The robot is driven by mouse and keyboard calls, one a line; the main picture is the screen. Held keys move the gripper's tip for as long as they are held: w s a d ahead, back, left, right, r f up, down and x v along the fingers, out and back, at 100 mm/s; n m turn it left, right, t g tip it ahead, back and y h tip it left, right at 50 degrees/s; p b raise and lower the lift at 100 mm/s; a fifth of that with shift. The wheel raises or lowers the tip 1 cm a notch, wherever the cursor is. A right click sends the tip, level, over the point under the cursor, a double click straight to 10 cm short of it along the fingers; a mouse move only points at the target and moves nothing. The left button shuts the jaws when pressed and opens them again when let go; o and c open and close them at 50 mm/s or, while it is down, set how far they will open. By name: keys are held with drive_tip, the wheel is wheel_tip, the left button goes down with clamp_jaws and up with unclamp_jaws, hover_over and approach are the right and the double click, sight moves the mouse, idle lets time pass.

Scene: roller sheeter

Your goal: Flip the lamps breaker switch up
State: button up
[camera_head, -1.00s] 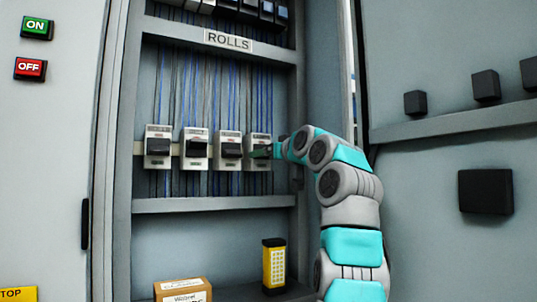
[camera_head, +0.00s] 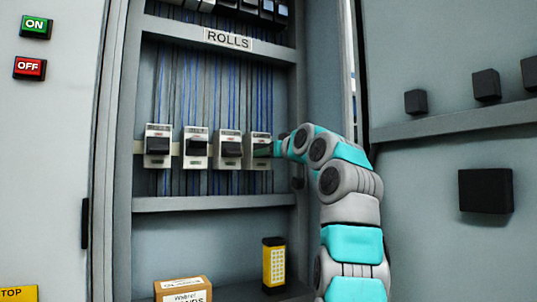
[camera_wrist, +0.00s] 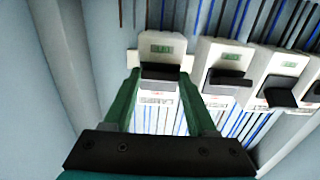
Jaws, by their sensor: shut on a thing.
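Several white breakers with black switches stand in a row in the cabinet. My gripper (camera_head: 267,150) reaches in from the right to the rightmost breaker (camera_head: 258,137). In the wrist view, which shows the row in reverse order, my gripper's green fingers (camera_wrist: 160,78) stand on either side of that breaker's black switch (camera_wrist: 160,71) and are shut on it. The fingers partly hide the switch in the head view, so its exact tilt is unclear.
The neighbouring breaker (camera_head: 229,137) is close to the left. Shelf bars run above and below the row. A yellow device (camera_head: 273,264) and a cardboard box (camera_head: 183,288) stand below. The cabinet door (camera_head: 440,60) with black blocks is at the right.

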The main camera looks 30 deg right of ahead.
drive_tip(key=p, duration=0.1)
drive_tip(key=g+p, duration=0.1)
drive_tip(key=p, duration=0.1)
drive_tip(key=shift+s+r, duration=0.1)
drive_tip(key=shift+r, duration=0.2)
drive_tip(key=o, duration=1.4)
drive_tip(key=shift+g, duration=0.3)
drive_tip(key=shift+c, duration=0.2)
drive_tip(key=s+b, duration=0.2)
drive_tip(key=s, duration=0.5)
drive_tip(key=shift+s+d+r+b, duration=0.15)
drive_tip(key=shift+s+r+b, duration=0.2)
drive_tip(key=shift+r, duration=0.1)
